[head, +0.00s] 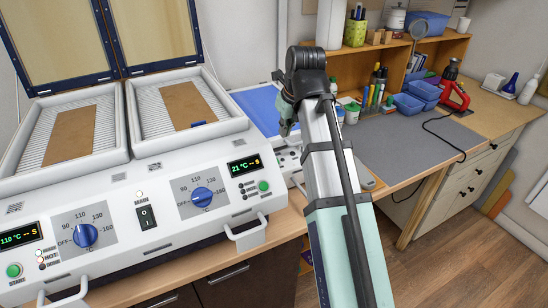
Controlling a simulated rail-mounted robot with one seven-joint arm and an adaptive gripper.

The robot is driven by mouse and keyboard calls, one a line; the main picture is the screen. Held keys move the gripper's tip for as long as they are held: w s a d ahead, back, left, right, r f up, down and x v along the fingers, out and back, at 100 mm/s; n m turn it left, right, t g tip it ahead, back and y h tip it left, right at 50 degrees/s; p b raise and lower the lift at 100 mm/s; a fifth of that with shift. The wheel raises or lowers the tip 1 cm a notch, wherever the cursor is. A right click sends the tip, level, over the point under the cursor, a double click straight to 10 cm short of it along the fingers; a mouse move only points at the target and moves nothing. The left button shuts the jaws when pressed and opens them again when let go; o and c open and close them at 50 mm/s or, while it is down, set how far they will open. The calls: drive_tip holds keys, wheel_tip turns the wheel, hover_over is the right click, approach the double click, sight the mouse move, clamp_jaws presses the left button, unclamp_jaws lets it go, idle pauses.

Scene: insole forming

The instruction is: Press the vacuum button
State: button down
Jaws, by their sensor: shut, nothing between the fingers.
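The blue-topped white machine (258,108) stands right of the heating machine, partly behind my arm. The small white control panel (286,154) on its front shows a few small dark controls. I cannot tell which of them is the vacuum button, and my arm hides the panel's right part. My gripper (285,130) is small and dark, partly visible just left of my arm. It is shut and empty, and appears above the panel in the picture. I cannot tell whether it touches anything.
The white heating machine (110,185) fills the left, with two open trays, blue dials and green start buttons. Its front handle (247,236) juts out near my arm. A grey mat (400,142) lies mostly clear at right. Pens, blue bins (408,103) and a red tool (454,95) stand behind.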

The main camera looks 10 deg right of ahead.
drive_tip(key=shift+m, duration=0.3)
drive_tip(key=shift+f, duration=0.1)
drive_tip(key=p+x, duration=0.3)
drive_tip(key=x, duration=1)
drive_tip(key=shift+w+f, duration=0.2)
drive_tip(key=shift+f, duration=0.2)
